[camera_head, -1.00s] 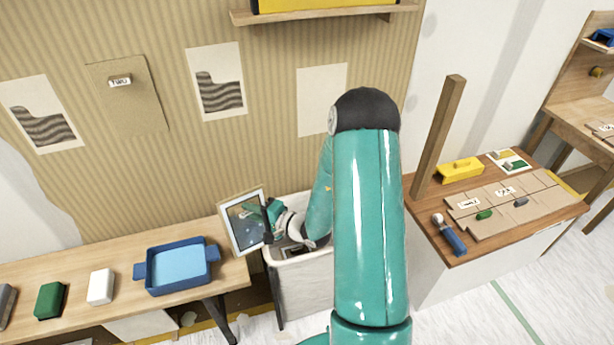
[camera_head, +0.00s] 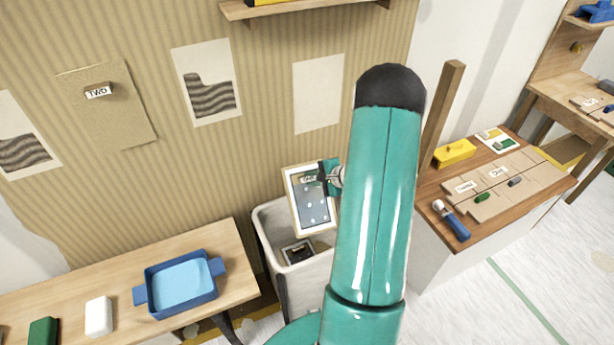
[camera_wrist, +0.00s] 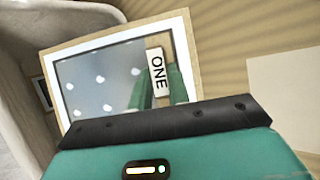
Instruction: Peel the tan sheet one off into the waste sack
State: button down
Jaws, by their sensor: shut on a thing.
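My gripper (camera_head: 326,177) is shut on a tan-edged sheet at its tab marked ONE. The sheet (camera_head: 313,218) has a dark grey-blue face with pale dots and a white inner border. It hangs tilted above the back of the pale waste sack (camera_head: 276,268), in front of the wall. The wrist view shows the sheet (camera_wrist: 88,80) and its ONE tab (camera_wrist: 158,75) between my green fingers. The sack is open at the top, and a small dark, white-edged piece (camera_head: 297,252) lies inside. My arm hides the sack's right side.
A tan sheet marked TWO (camera_head: 105,125) hangs on the striped wall, near two wavy-patterned sheets and a blank pale patch (camera_head: 319,92). A blue tray (camera_head: 180,285) stands on the left table. The right bench (camera_head: 445,205) has a post, yellow box and blue-handled tool.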

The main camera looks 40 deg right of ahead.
aim_at(312, 200)
jog(key=shift+w+f, duration=0.15)
jog(key=shift+w, duration=0.15)
jog(key=shift+s, duration=0.25)
jog(key=shift+w+f, duration=0.15)
jog(key=shift+w, duration=0.05)
jog(key=shift+s+f, duration=0.2)
jog(key=shift+f, duration=0.4)
notch_tip(312, 200, down, 8)
jog(key=shift+f, duration=0.2)
